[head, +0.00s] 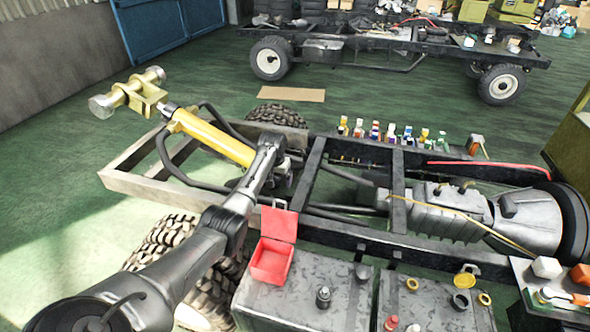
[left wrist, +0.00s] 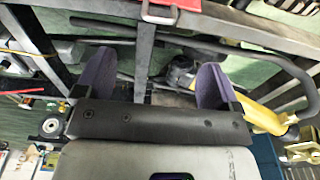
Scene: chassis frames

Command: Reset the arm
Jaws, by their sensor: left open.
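My left arm comes in from the lower left of the head view and reaches over the near chassis frame (head: 310,165). Its gripper (head: 284,180) is above the frame's left part, near the yellow cylinder (head: 215,138), and is partly hidden by the wrist. In the left wrist view, the two purple-grey fingers of my left gripper (left wrist: 156,82) stand wide apart with nothing held between them. A dark frame bar (left wrist: 145,50) shows beyond the gap between them. My right gripper is in neither view.
An open red box (head: 271,262) sits on a dark grey tank (head: 305,300) near my arm. Small colored bottles (head: 375,131) line the frame's far side. A tire (head: 205,285) is beneath my arm. A second chassis (head: 390,45) stands behind. Green floor (head: 60,190) is clear at left.

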